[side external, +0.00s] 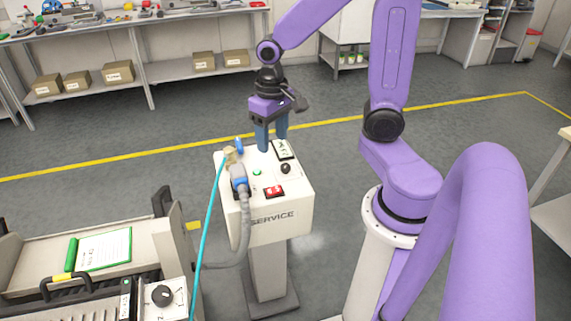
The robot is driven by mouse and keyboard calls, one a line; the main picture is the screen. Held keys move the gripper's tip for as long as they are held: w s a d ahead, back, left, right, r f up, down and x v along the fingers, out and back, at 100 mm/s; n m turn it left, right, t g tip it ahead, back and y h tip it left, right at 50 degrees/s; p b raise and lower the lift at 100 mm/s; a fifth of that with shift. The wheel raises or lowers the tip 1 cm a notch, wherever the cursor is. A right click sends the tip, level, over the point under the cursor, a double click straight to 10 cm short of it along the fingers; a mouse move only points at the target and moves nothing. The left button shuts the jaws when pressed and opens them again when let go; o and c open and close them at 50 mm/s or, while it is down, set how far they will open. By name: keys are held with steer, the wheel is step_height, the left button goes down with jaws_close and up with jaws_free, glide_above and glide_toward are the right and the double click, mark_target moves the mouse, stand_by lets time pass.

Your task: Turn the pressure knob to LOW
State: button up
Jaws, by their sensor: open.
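A white pedestal box marked SERVICE (273,217) stands left of centre. Its top carries a small black knob (285,168) near the right side and a white label card with dark marks (284,149) behind it. I cannot read any LOW mark, nor the knob's setting. Another black knob (162,296) sits on a white panel of the trolley at lower left; I cannot tell which knob is the pressure one. My gripper (272,143) points down, open and empty, over the back of the box top, behind and left of the box's knob. Its blue fingers hide part of the top.
The box top also holds a red switch (274,191), a green button (257,173), a grey-blue plug (239,181) with its cable and a blue-handled valve (239,146) with a cyan hose (208,235). The trolley (35,240) stands front left. Floor behind the box is clear.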

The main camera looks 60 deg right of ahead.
steer(key=w+d+f+m, duration=0.2)
steer(key=w+d+m, duration=0.1)
steer(key=d+m, duration=0.35)
steer(key=m, duration=0.4)
glide_above(285, 165)
steer(key=f, duration=0.2)
step_height(285, 165, down, 17)
steer(key=shift+s+r, duration=0.1)
steer(key=c, duration=1)
steer(key=shift+c, duration=0.2)
